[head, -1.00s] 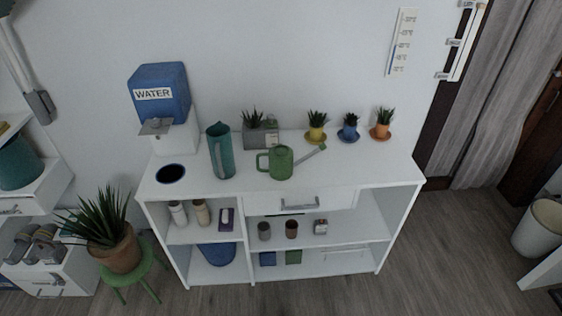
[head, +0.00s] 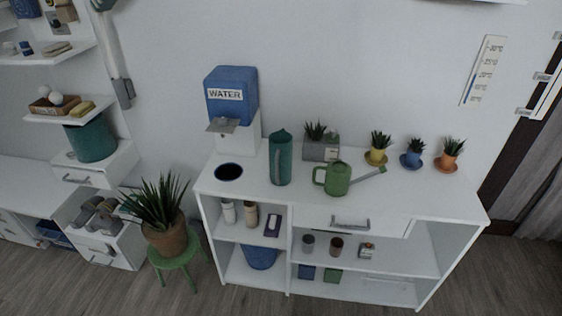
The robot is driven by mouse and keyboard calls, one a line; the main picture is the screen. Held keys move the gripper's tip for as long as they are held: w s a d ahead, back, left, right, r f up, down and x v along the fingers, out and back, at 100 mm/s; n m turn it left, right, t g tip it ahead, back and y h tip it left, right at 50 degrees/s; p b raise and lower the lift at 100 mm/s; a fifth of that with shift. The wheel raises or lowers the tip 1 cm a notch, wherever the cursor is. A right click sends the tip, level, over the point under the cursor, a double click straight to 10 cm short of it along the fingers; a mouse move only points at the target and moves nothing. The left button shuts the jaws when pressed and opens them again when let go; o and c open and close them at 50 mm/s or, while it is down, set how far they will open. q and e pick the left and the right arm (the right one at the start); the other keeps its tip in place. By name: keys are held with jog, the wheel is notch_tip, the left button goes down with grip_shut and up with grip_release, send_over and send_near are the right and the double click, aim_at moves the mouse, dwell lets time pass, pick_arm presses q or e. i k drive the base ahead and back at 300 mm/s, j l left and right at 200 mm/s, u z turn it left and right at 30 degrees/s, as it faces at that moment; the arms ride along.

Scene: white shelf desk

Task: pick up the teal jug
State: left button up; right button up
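The teal jug (head: 281,160) stands upright on the top of the white shelf desk (head: 390,199). It is a tall jug with its handle facing the front. It stands between the blue water dispenser (head: 231,97) and the green watering can (head: 337,179), apart from both. Neither of my grippers shows in the head view.
A grey planter (head: 321,149) stands behind the watering can, with several small potted plants to the right. A large potted plant (head: 172,240) on a green stool (head: 178,262) stands on the floor at the desk's left.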

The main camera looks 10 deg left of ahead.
aim_at(280, 142)
jog(key=i+l+u, duration=0.2)
jog(key=i+l, duration=0.15)
jog(key=l, duration=0.25)
jog(key=i+l+u, duration=0.2)
jog(key=i+l, duration=0.15)
jog(key=l, duration=0.3)
